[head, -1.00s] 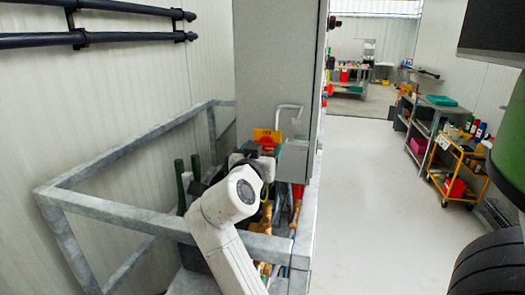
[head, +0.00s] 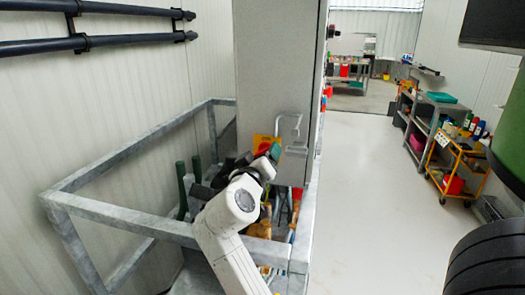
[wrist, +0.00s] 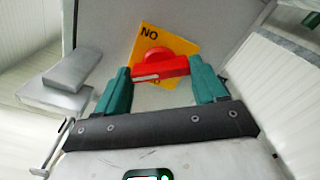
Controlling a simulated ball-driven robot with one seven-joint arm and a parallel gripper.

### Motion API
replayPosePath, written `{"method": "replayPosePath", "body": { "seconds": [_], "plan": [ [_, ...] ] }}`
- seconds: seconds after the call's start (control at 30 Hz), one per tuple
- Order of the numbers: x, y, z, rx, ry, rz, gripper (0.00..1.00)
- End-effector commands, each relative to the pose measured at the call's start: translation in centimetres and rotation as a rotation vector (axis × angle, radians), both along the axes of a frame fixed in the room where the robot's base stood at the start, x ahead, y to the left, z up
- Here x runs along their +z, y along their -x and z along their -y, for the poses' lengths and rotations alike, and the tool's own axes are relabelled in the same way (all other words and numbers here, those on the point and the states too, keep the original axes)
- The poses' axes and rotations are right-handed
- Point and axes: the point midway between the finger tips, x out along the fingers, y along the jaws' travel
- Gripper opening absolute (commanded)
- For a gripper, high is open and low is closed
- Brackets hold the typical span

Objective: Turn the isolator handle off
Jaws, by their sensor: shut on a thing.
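The isolator handle (wrist: 165,68) is a red bar on a round red hub, set on a yellow plate (wrist: 180,47) with the letters NO at its upper left. In the wrist view the bar lies nearly level, its right end slightly higher. My gripper (wrist: 160,75) is shut on the handle, with one teal finger at each end of the bar. In the head view the yellow plate (head: 260,140) shows on the grey cabinet, and my gripper (head: 269,155) is in front of it. My wrist hides most of the handle there.
The tall grey cabinet (head: 275,65) stands behind the handle. A galvanised rail frame (head: 120,208) surrounds the area at left. A bent grey door handle (head: 290,120) is just right of the plate. Open floor (head: 365,190) lies right, with an orange trolley (head: 457,165) beyond.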

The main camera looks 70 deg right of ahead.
Motion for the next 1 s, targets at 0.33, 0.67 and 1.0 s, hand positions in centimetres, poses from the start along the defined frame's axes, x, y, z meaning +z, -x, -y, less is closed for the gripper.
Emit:
{"method": "replayPosePath", "body": {
  "seconds": [0.33, 0.67, 1.0],
  "plan": [
    [0.36, -0.09, -0.07, 0.003, 0.025, -0.33, 0.4],
    [0.35, -0.07, -0.06, 0.003, 0.049, -0.635, 0.4],
    [0.16, -0.1, -0.07, 0.004, 0.068, -0.871, 0.4]
  ]
}}
